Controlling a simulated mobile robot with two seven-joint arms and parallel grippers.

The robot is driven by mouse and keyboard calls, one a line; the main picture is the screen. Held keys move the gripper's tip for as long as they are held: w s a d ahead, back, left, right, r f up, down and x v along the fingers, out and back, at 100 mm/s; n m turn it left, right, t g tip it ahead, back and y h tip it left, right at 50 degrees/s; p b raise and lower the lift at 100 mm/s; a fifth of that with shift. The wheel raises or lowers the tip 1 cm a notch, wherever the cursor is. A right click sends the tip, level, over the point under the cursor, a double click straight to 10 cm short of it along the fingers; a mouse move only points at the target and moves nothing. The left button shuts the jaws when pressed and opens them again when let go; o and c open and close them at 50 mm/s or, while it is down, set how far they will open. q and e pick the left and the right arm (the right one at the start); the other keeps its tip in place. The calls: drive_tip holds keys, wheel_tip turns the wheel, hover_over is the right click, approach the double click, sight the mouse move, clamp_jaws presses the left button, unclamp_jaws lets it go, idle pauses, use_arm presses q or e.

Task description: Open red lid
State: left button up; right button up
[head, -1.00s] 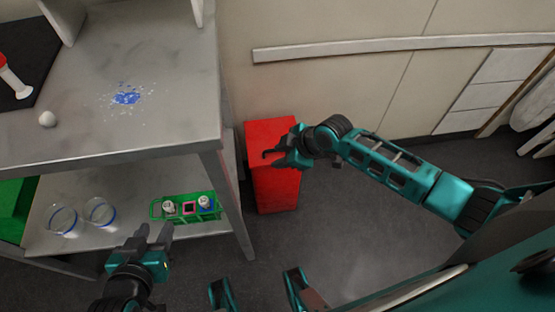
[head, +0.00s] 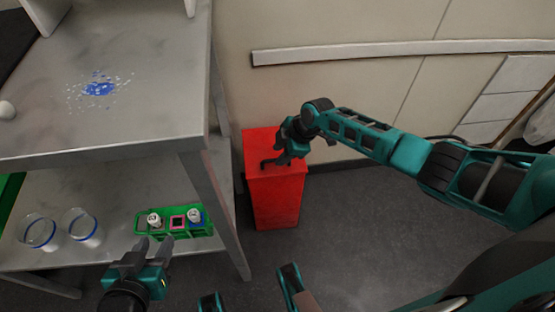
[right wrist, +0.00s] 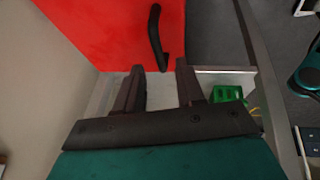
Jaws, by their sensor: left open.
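The red bin (head: 275,205) stands on the floor right of the table, and its flat red lid (head: 262,141) looks closed. My right gripper (head: 284,160) is over the lid. In the right wrist view, the lid (right wrist: 100,25) carries a curved black handle (right wrist: 155,35). There my right gripper (right wrist: 160,78) has its fingers apart, with the handle's lower end just ahead of the gap; I cannot tell if they touch. My left gripper (head: 153,246) is open and empty, in front of the lower shelf, away from the bin.
A green rack (head: 205,229) with white-capped bottles and two clear round dishes (head: 40,231) (head: 80,224) stand on the lower shelf. A blue spill (head: 99,89) marks the tabletop. The table leg stands close left of the bin. Floor to the bin's right is clear.

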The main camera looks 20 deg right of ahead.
drive_tip(key=shift+b+x, duration=0.45)
drive_tip(key=shift+x, duration=0.9)
drive_tip(key=shift+c, duration=0.2)
clamp_jaws()
